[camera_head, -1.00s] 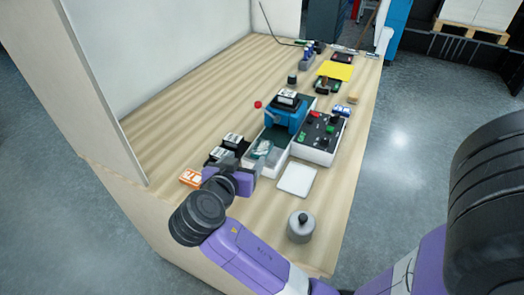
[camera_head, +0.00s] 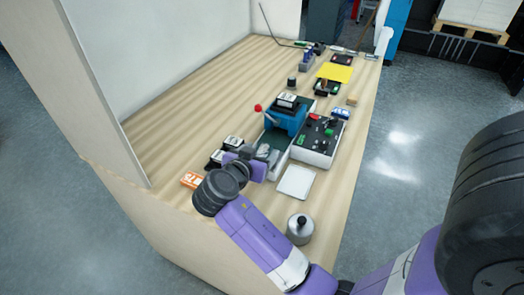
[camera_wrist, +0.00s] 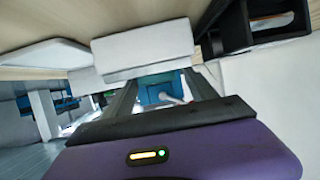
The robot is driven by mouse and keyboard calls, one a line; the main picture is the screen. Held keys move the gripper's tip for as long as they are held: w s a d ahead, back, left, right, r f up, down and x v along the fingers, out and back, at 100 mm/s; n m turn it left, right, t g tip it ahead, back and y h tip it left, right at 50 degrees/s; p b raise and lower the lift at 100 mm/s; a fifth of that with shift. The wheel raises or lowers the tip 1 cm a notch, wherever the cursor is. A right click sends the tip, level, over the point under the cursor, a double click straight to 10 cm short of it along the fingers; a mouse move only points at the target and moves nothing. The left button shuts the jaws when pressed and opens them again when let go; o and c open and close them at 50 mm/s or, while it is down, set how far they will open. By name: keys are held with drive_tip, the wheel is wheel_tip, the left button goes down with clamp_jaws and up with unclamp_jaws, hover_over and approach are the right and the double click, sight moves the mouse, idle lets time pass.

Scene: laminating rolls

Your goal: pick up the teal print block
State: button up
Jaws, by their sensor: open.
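I cannot single out a separate teal print block with certainty. The clearest teal-blue thing is a press-like machine (camera_head: 287,119) with a black and white top, in the middle of the table. Teal-blue surfaces (camera_wrist: 160,92) with a pale lever show between my fingers in the wrist view, beyond the fingertips. My gripper (camera_head: 268,153) is open at the machine's near end, over a pale bin that it partly hides. In the wrist view my gripper (camera_wrist: 163,86) has its two dark fingers apart, with nothing clearly held.
A black-topped control box (camera_head: 318,138) stands right of the machine. A white tray (camera_head: 297,182) and a grey round canister (camera_head: 300,228) are nearer. Black holders (camera_head: 232,143) and an orange box (camera_head: 191,180) lie left. A tall panel (camera_head: 90,90) bounds the left side.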

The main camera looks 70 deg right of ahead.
drive_tip(key=c, duration=1.4)
drive_tip(key=shift+c, duration=0.2)
drive_tip(key=shift+r, duration=0.1)
